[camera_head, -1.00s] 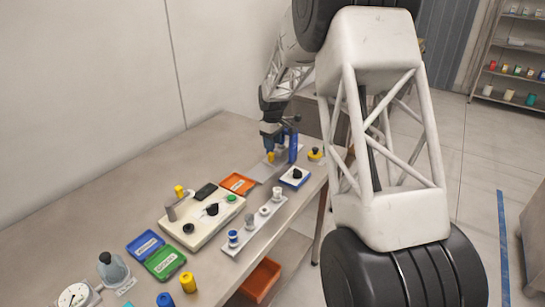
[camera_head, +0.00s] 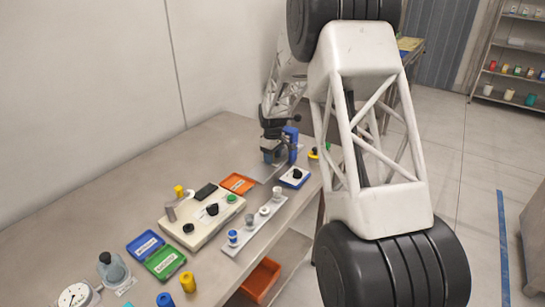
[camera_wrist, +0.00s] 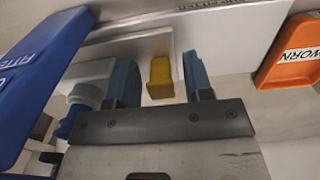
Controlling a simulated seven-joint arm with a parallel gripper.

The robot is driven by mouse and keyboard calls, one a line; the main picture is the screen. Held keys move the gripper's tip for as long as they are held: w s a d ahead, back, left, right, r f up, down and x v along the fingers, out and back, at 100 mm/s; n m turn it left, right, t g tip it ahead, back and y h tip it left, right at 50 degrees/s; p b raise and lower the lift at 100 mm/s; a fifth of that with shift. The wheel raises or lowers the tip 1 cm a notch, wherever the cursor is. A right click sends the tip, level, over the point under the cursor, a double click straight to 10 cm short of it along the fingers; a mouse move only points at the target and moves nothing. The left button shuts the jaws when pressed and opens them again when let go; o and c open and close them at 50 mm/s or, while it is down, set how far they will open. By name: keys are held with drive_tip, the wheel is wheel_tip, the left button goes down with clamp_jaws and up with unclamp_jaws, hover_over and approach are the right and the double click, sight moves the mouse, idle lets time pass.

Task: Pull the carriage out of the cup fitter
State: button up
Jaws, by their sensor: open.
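The cup fitter is a blue post (camera_head: 293,145) on a pale base plate (camera_head: 262,171) at the bench's far end. In the wrist view it is the blue block (camera_wrist: 35,85) at left, with partly readable lettering "FITTE". A yellow block (camera_wrist: 160,78), probably the carriage's grip, stands between my gripper's two blue fingers. My gripper (camera_wrist: 159,65) is open, one finger on each side of it, with gaps showing. A whitish part (camera_wrist: 88,82) lies between the post and the left finger. In the head view my gripper (camera_head: 273,154) hides the yellow block.
An orange tray (camera_wrist: 290,52) marked "WORN" lies to the right in the wrist view. In the head view, a white-blue pad with a black knob (camera_head: 297,174), a strip with several cups (camera_head: 256,224) and a cream panel (camera_head: 190,230) stand nearer.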

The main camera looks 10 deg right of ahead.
clamp_jaws()
drive_tip(key=shift+a, duration=0.1)
drive_tip(key=shift+s+a, duration=3.6)
drive_tip(key=shift+s, duration=0.1)
unclamp_jaws()
drive_tip(key=shift+r, duration=0.1)
